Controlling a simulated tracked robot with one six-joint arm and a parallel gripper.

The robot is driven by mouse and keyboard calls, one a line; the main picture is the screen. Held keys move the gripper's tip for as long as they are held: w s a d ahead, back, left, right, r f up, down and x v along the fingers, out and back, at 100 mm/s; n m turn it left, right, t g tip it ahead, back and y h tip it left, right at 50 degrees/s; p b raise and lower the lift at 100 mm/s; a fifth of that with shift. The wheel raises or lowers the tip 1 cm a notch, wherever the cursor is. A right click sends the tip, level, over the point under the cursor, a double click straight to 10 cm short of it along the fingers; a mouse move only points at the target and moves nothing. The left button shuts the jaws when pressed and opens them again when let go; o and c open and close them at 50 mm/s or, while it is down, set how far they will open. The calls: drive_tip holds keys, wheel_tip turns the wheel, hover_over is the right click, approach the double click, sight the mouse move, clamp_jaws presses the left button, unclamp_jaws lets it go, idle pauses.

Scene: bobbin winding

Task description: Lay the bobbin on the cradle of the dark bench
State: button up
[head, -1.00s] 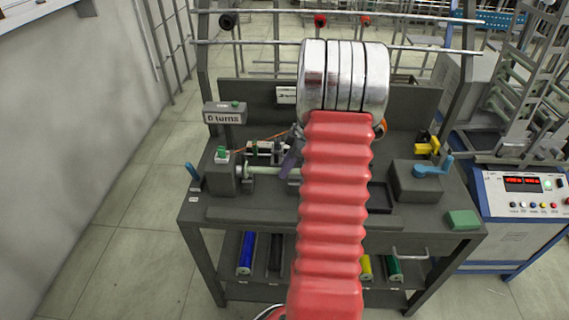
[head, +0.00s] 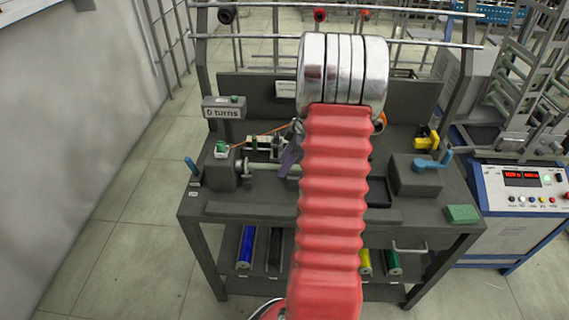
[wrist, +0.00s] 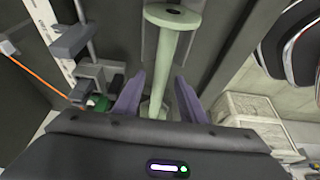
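The bobbin (wrist: 160,75) is a pale green spool with a thin barrel. In the head view the bobbin (head: 268,167) lies roughly level beside the grey block at the bench's left. My gripper (wrist: 158,80) has two purple fingers, one on each side of the barrel, with a visible gap at least on the left; it looks open. The dark bench (head: 250,209) is ahead. My arm hides its middle, and I cannot make out the cradle.
A "0 turns" display (head: 223,110) stands at the bench's left. A grey block with a blue handle (head: 432,165) and a green pad (head: 462,214) are at the right. Coloured spools (head: 247,247) lie on the lower shelf. An orange wire (wrist: 40,75) runs near the fingers.

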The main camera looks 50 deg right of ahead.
drive_tip(key=v, duration=1.3)
drive_tip(key=shift+r, duration=0.35)
drive_tip(key=shift+s+d, duration=0.1)
idle(0.4)
drive_tip(key=s+a+f+m+g, duration=0.1)
drive_tip(key=s+a+f+m, duration=0.15)
drive_tip(key=m, duration=0.55)
drive_tip(key=s+a+r+t+h, duration=0.1)
drive_tip(key=s+a+r, duration=0.1)
drive_tip(key=a, duration=1.1)
drive_tip(key=s+a+r+t+h, duration=0.1)
drive_tip(key=a+r, duration=0.4)
drive_tip(key=a, duration=0.8)
drive_tip(key=s+a+r+t, duration=0.1)
drive_tip(key=s+a+r, duration=0.2)
drive_tip(key=a, duration=1)
drive_tip(key=shift+s+a+r+h, duration=0.25)
drive_tip(key=shift+h, duration=0.15)
